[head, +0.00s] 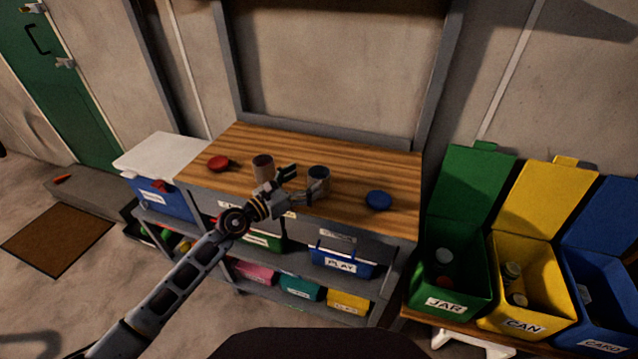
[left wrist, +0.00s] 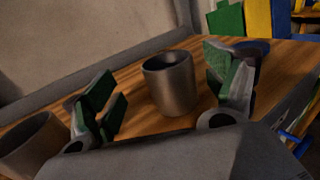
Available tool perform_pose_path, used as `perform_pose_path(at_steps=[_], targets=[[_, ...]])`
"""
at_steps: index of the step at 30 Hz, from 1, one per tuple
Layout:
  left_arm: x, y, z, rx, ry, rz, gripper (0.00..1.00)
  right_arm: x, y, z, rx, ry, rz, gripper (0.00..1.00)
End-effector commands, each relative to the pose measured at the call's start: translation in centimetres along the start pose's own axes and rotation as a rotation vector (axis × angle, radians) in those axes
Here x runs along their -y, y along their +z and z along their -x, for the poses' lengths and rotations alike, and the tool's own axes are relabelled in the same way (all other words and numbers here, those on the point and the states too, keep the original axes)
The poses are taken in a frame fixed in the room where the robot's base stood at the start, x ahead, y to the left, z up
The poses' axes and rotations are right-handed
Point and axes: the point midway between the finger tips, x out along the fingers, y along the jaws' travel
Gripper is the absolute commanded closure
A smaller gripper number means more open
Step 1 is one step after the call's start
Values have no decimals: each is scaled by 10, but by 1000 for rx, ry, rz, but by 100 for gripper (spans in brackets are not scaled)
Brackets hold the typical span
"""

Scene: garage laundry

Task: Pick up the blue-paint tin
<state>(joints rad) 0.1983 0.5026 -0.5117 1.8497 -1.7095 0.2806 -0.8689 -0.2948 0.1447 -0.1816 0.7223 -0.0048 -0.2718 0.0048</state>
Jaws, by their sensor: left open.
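A grey metal tin with a bluish top (head: 319,175) stands upright on the wooden workbench; I take it as the blue-paint tin. My left gripper (head: 302,183) is open, with its fingers pointing toward this tin. In the left wrist view the tin (left wrist: 170,85) stands between the two green-padded fingers of the gripper (left wrist: 168,95), with a visible gap on each side. Whether the fingertips reach past its sides is hard to tell. A second tin, with a reddish-brown top (head: 263,165), stands to the left and shows at the lower left of the wrist view (left wrist: 30,145). My right gripper is not in view.
A red lid (head: 218,163) lies on the workbench (head: 345,158) at the left and a blue lid (head: 378,200) at the right. Labelled bins sit on shelves below. Green (head: 450,275), yellow (head: 525,280) and blue bins stand at the right. The back of the bench is clear.

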Motion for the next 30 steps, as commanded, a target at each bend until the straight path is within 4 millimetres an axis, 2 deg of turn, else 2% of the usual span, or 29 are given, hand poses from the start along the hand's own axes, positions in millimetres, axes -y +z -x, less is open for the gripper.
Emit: perform_pose_path(at_steps=[7, 17, 25, 30], targets=[[1, 0, -6, -1, -1, 0, 14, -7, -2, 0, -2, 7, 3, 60], [1, 0, -7, -1, -1, 0, 14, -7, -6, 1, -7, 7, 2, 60], [5, 0, -24, 1, -1, 0, 14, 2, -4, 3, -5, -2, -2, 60], [8, 0, -40, 1, -1, 0, 14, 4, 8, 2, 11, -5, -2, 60]])
